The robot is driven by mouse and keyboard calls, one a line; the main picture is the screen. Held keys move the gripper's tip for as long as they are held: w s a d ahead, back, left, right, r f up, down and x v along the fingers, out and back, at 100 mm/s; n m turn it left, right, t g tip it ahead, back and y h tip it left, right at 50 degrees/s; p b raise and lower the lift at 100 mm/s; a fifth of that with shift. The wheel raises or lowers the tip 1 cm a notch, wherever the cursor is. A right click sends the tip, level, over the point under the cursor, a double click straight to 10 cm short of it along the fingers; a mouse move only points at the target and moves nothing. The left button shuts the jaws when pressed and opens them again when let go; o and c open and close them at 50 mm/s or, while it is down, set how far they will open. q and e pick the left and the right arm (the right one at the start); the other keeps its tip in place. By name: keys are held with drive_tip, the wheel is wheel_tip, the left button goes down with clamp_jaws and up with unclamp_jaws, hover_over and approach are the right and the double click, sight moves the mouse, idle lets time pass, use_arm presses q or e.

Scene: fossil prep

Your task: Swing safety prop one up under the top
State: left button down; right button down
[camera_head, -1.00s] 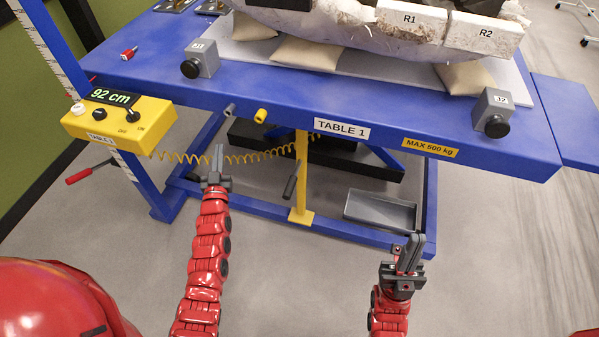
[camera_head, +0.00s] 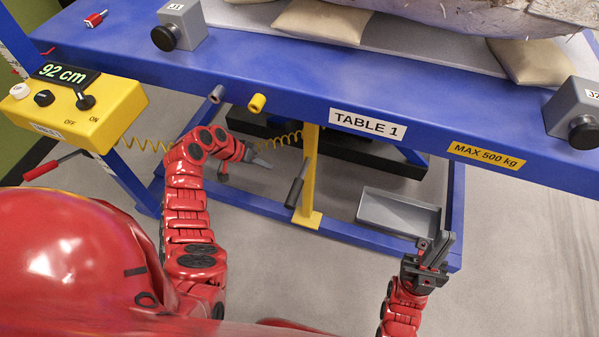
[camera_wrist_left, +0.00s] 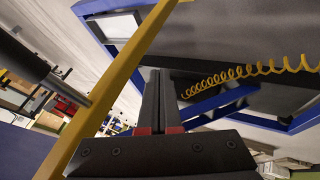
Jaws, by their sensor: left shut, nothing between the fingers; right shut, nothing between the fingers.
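The yellow prop bar (camera_head: 307,170) stands roughly upright below the tabletop, its flat foot low by the blue base frame. Its upper end is hidden behind the table edge. A dark grey handle (camera_head: 297,190) sticks out from it. My left gripper (camera_head: 262,163) is shut and empty, pointing right, just left of the bar. The left wrist view shows the bar (camera_wrist_left: 115,85) running diagonally beside the shut fingers, with a dark cylinder (camera_wrist_left: 25,60) further left; contact cannot be told. My right gripper (camera_head: 441,245) is shut and empty near the grey tray. The blue tabletop (camera_head: 290,83) is above.
A yellow control box (camera_head: 75,112) reading 92 cm is at left. A coiled yellow cable (camera_head: 150,145) hangs below the table. Grey and yellow pegs (camera_head: 257,103) project from the table edge. A grey tray (camera_head: 398,212) lies low at right.

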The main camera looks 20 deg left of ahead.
use_arm(q)
drive_tip(key=shift+s+r, duration=0.1)
drive_tip(key=shift+d, duration=0.1)
drive_tip(key=w+d+f, duration=0.3)
drive_tip(key=d+f, duration=0.5)
drive_tip(key=shift+w+d, duration=0.25)
drive_tip(key=shift+d, duration=0.15)
drive_tip(key=shift+d, duration=0.1)
idle(0.3)
